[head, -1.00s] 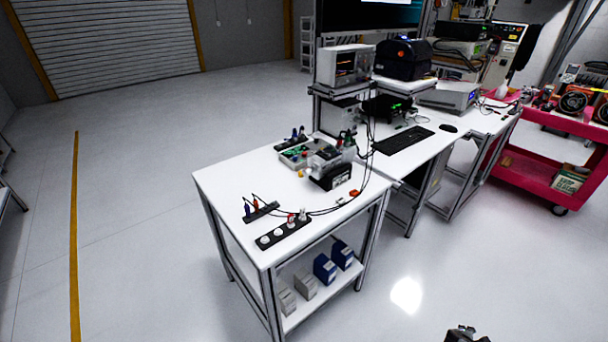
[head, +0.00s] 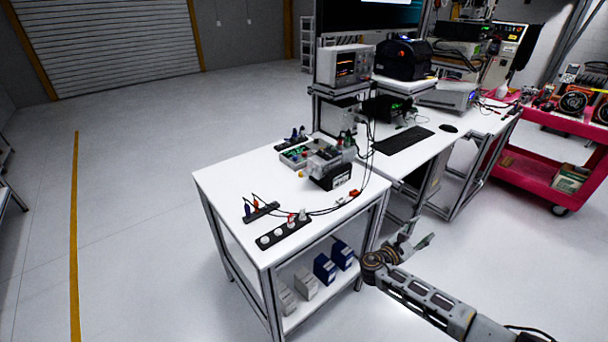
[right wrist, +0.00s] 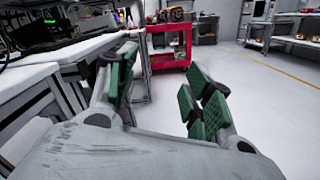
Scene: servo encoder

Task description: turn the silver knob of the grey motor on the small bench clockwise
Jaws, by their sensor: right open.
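The grey motor (head: 325,161) sits with a black block (head: 338,181) towards the back right of the white small bench (head: 225,185). Its silver knob is too small to make out surely; a yellow spot shows at the motor's left side. My right gripper (head: 416,239) is in the air right of the bench, apart from it and from the motor. In the right wrist view its green-padded fingers (right wrist: 160,90) are spread, with nothing between them. My left gripper is not in view.
Power strips (head: 284,233) and cables lie on the bench's front half. A longer desk (head: 400,152) adjoins at the back right. A red cart (head: 540,165) stands far right. The floor right of the bench is clear.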

